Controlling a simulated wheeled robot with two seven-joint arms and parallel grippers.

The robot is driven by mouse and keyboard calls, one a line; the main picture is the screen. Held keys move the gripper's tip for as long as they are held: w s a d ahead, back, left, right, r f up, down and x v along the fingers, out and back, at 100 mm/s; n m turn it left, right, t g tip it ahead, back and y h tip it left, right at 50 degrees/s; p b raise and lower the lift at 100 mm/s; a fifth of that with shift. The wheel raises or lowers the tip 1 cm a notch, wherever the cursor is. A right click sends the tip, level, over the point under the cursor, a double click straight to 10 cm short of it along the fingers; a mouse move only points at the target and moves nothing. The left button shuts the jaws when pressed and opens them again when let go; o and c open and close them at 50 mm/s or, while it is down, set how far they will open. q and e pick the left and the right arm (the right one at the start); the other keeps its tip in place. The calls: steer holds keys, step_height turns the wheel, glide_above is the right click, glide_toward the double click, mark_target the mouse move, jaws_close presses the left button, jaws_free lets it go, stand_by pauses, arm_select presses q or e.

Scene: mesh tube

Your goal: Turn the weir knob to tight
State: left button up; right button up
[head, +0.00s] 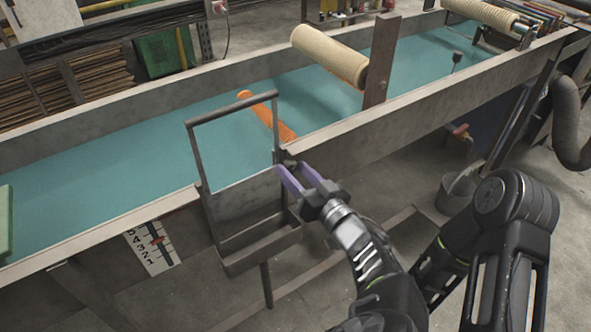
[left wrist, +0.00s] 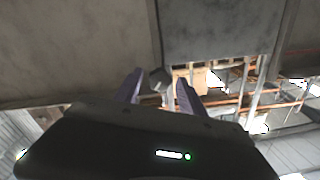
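The weir (head: 240,203) is a grey plate in a tall dark metal frame, standing at the near wall of the water channel. My left gripper (head: 292,172) is at the right side of this frame, its two purple fingers pointing at the frame post. In the left wrist view, the fingers of my left gripper (left wrist: 159,77) stand apart. A small dark knob (left wrist: 158,79) shows between them, against the grey metal. I cannot tell whether either finger touches it. In the head view the knob is not clearly visible beside the fingers. My right gripper is not in view.
An orange mesh tube (head: 266,115) lies in the teal water (head: 110,165) behind the frame. A beige roll (head: 330,56) is mounted by a post above the channel. A numbered scale (head: 152,243) with a red pointer is on the near wall. A bucket (head: 456,193) stands below right.

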arm_select(q)
jaws_close()
steer(key=shift+m, duration=0.3)
stand_by(0.4)
steer(key=shift+m+b, duration=0.75)
steer(key=shift+m, duration=0.35)
steer(key=shift+m+b, duration=0.3)
steer(key=shift+m, duration=1.7)
steer(key=shift+o, duration=0.7)
jaws_free()
